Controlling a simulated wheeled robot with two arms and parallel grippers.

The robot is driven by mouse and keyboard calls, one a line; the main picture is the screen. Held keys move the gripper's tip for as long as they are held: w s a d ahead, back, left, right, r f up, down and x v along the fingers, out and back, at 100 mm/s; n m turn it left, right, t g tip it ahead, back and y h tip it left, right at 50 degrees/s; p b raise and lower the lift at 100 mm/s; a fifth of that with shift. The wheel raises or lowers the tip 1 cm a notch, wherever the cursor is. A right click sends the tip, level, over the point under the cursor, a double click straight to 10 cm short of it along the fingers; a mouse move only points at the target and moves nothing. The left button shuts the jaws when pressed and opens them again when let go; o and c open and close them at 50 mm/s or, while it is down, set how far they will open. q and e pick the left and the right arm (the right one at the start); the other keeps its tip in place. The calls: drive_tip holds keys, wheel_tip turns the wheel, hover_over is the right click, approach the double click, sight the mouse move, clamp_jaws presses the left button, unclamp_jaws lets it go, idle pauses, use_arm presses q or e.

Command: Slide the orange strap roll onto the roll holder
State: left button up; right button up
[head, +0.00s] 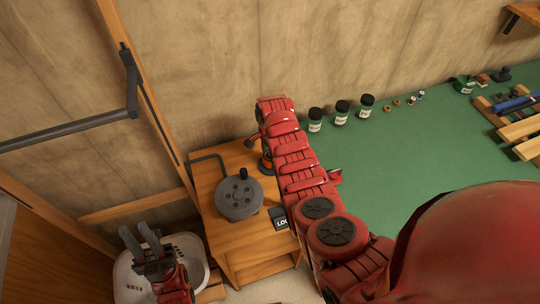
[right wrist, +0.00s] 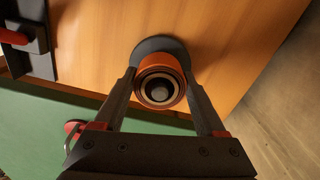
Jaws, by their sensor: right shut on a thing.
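The orange strap roll (right wrist: 168,73) is between the fingertips of my right gripper (right wrist: 160,80) in the right wrist view. The roll sits around the grey post of the roll holder, whose dark round base (right wrist: 150,44) shows behind it. Whether the roll touches the base cannot be told. In the head view a bit of orange roll (head: 266,166) shows at the wooden surface, left of my right arm, which hides most of my right gripper. My left gripper (head: 135,228) is open and empty at the lower left, over a pale round surface.
A grey round device (head: 238,198) with a knob and a black labelled block (head: 280,217) stand on the wooden table (head: 213,172), close to the right arm. Several jars (head: 341,112) and a wooden rack (head: 515,128) are on the green surface (head: 400,150), whose middle is clear.

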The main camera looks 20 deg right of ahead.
drive_tip(key=shift+f, duration=0.2)
drive_tip(key=o, duration=1.3)
drive_tip(key=shift+r, duration=0.1)
wheel_tip(320, 180, up, 8)
drive_tip(key=shift+w+f+b, duration=0.1)
drive_tip(key=shift+w+b, duration=0.05)
drive_tip(key=shift+b, duration=1.1)
drive_tip(key=shift+r+p, duration=1.9)
drive_tip(key=shift+r, duration=2.8)
drive_tip(key=shift+s, duration=0.2)
